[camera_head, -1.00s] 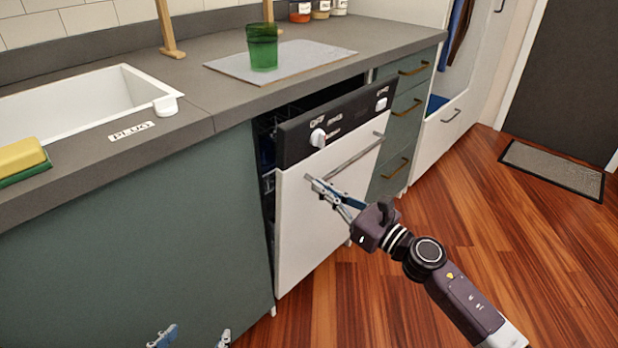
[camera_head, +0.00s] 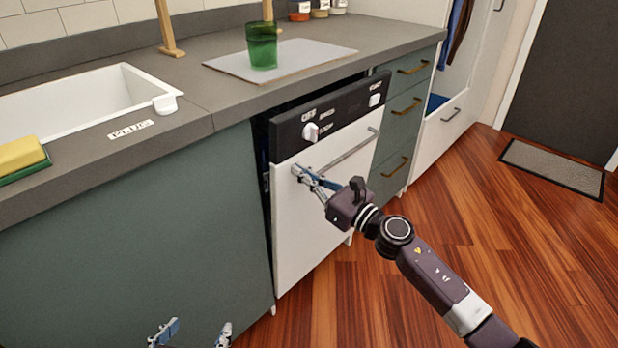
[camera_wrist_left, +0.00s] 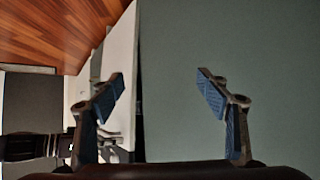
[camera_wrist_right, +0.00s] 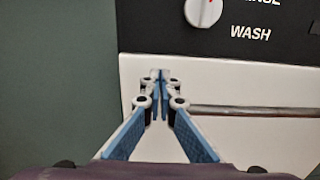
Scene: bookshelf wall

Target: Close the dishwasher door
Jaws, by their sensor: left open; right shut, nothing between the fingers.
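The dishwasher door (camera_head: 312,235) is white with a black control panel (camera_head: 335,112) and a metal bar handle (camera_head: 350,150). It is nearly upright, its top edge still tilted slightly out from the counter, with a dark gap on its left side. My right gripper (camera_head: 297,172) is shut and empty, its tips at the upper left of the white door panel; the right wrist view shows the tips (camera_wrist_right: 160,75) against the door just below the panel. Contact looks likely there. My left gripper (camera_head: 190,334) is open and empty, low in front of the green cabinet, also seen in the left wrist view (camera_wrist_left: 165,82).
The grey countertop (camera_head: 215,95) overhangs the dishwasher and holds a green cup (camera_head: 262,45) on a board, a white sink (camera_head: 75,100) and a sponge (camera_head: 20,158). Green drawers (camera_head: 405,110) stand right of the dishwasher. The wooden floor (camera_head: 450,220) in front is clear.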

